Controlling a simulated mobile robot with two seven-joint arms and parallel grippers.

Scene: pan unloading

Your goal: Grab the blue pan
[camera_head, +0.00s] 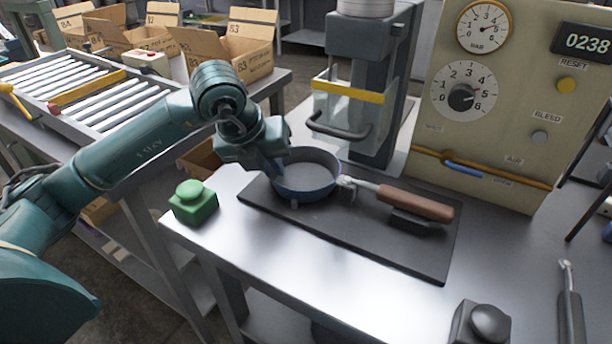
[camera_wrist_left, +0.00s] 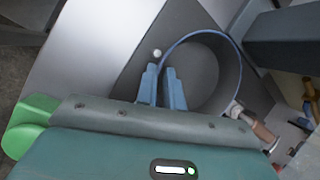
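The blue pan (camera_head: 308,180) sits level on a dark mat (camera_head: 400,252), its brown handle (camera_head: 415,202) pointing right. It also shows in the left wrist view (camera_wrist_left: 215,75). My left gripper (camera_head: 277,168) is at the pan's left rim, reaching down from the upper left. In the left wrist view its two blue fingers (camera_wrist_left: 163,80) are close together, one on each side of the rim, with a narrow gap between them. The fingertips against the pan wall are partly hidden in the head view. My right gripper is not in view.
A green button box (camera_head: 193,203) stands left of the mat. A press with a yellow bar (camera_head: 348,91) stands behind the pan, and a gauge panel (camera_head: 490,120) to the right. A black knob (camera_head: 488,322) is at the front right. A roller conveyor (camera_head: 95,90) is at the left.

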